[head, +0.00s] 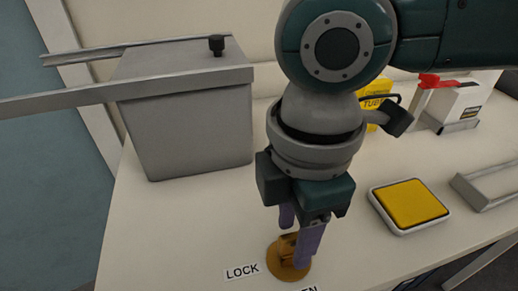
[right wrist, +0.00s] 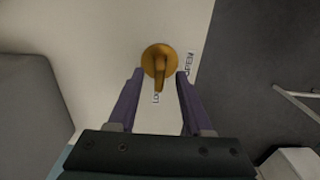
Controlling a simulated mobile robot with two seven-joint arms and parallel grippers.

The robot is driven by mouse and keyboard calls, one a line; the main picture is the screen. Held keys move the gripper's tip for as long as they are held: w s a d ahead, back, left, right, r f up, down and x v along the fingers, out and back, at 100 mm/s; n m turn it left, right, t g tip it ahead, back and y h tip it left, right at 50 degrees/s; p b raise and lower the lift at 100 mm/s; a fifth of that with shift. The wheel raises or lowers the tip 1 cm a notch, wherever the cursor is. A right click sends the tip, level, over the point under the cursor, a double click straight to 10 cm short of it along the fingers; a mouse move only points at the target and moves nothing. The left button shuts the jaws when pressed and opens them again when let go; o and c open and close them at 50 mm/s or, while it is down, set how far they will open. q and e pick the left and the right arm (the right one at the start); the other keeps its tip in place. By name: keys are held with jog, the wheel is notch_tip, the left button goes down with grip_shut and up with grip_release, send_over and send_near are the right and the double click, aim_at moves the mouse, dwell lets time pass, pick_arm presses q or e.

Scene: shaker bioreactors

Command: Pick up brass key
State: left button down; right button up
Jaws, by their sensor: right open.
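The brass key (head: 276,262) is a round brass-coloured disc with a raised grip, on the pale bench top beside a printed LOCK label (head: 242,272). In the right wrist view the brass key (right wrist: 159,62) shows its disc and a narrow grip pointing down the picture. My right gripper (head: 297,240) points down just above the key and partly hides it. In the right wrist view my right gripper (right wrist: 159,73) is open, with one purple finger on each side of the key's grip and a gap to each. My left gripper is not in view.
A grey lidded box (head: 190,125) with rails stands at the left. A yellow pad in a white frame (head: 410,203) lies right of the key. A yellow box (head: 374,103) and a white box with a red part (head: 458,103) stand behind. The bench's front edge is close.

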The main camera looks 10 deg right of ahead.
jog(key=shift+f, duration=0.6)
grip_shut()
